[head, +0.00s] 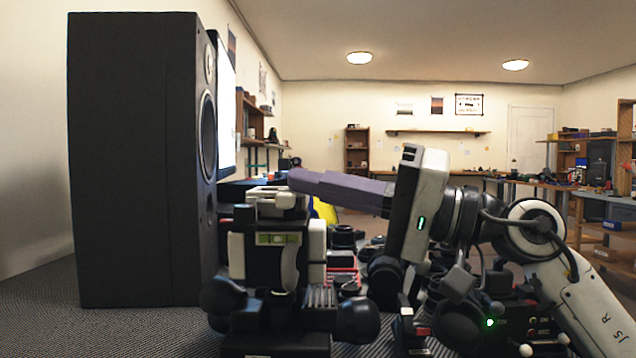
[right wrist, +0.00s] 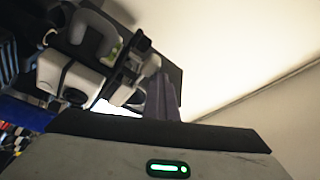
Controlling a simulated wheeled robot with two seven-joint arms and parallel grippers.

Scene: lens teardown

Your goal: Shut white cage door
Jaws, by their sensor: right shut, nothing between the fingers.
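My right gripper (head: 298,180) comes in from the right with its long purple-grey fingers together and nothing between them. In the right wrist view its fingers (right wrist: 164,100) point away from the camera. The fingertips show just above a black and white device (head: 277,262) with a green panel; I cannot tell whether they touch it. The device also shows in the right wrist view (right wrist: 78,75), at the upper left. I cannot make out a white cage door for certain in either view. My left gripper cannot be made out.
A tall black speaker (head: 135,160) stands at the left on the dark textured surface (head: 120,330). Dark and red items crowd the space behind the device and under my right arm. Shelves and benches line the far room. Free surface lies at the lower left.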

